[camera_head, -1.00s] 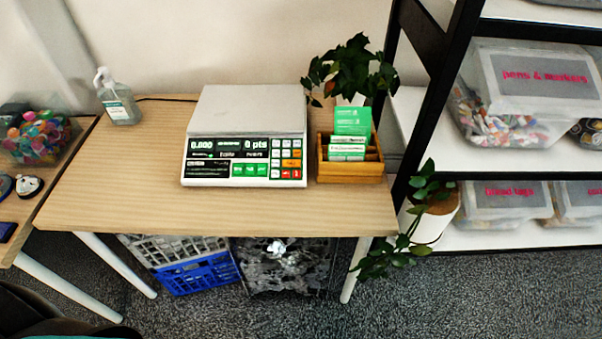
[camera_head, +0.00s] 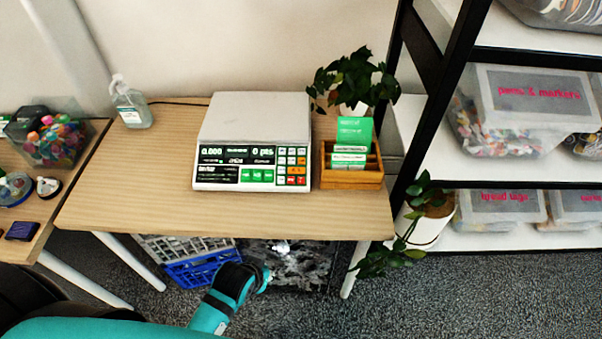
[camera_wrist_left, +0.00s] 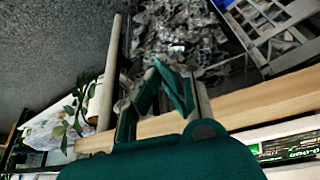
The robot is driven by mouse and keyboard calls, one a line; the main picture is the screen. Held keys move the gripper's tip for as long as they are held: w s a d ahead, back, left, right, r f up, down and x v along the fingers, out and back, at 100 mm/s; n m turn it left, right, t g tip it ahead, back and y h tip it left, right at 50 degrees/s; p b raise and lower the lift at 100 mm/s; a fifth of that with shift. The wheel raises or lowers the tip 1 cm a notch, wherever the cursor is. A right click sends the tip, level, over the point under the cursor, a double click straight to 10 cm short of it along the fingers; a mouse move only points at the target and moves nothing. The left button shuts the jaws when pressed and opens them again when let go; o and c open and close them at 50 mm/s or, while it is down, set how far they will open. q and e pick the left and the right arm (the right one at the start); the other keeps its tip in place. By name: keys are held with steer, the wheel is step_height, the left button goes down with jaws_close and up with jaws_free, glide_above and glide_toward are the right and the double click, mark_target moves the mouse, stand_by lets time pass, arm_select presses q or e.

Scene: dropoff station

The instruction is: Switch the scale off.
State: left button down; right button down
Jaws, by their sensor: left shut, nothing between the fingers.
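The white scale (camera_head: 250,118) stands on the wooden table. Its display (camera_head: 240,152) is lit and reads 0.000 and 0 pts. Below are green keys, with white, orange and red keys at the right of the panel. Part of the scale's panel (camera_wrist_left: 290,150) also shows at the lower right of the left wrist view. My left arm comes in at the bottom of the head view, in front of and below the table edge, apart from the scale. In the left wrist view my left gripper (camera_wrist_left: 160,76) is shut and empty. My right gripper is not in view.
A wooden box with green cards (camera_head: 350,178) and a plant (camera_head: 352,80) stand right of the scale. A pump bottle (camera_head: 131,108) stands at the table's back left. A blue and white crate (camera_head: 195,268) is under the table. Black-framed shelving (camera_head: 440,110) is at right.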

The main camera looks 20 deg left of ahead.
arm_select(q)
steer(key=w+d+r+n+t+p, duration=0.1)
steer(key=w+r+n+t, duration=0.6)
steer(key=w+r, duration=1.2)
steer(key=w+d+t, duration=0.1)
steer(key=w, duration=0.1)
steer(key=shift+w+n+t+y, duration=0.3)
steer(key=shift+w, duration=0.05)
steer(key=shift+d, duration=0.1)
steer(key=b, duration=0.7)
glide_above(301, 180)
steer(key=s, duration=0.3)
step_height(301, 180, down, 6)
steer(key=shift+w+f+b, duration=0.5)
steer(key=shift+w+f, duration=0.15)
steer(key=shift+f, duration=0.35)
steer(key=shift+f, duration=0.15)
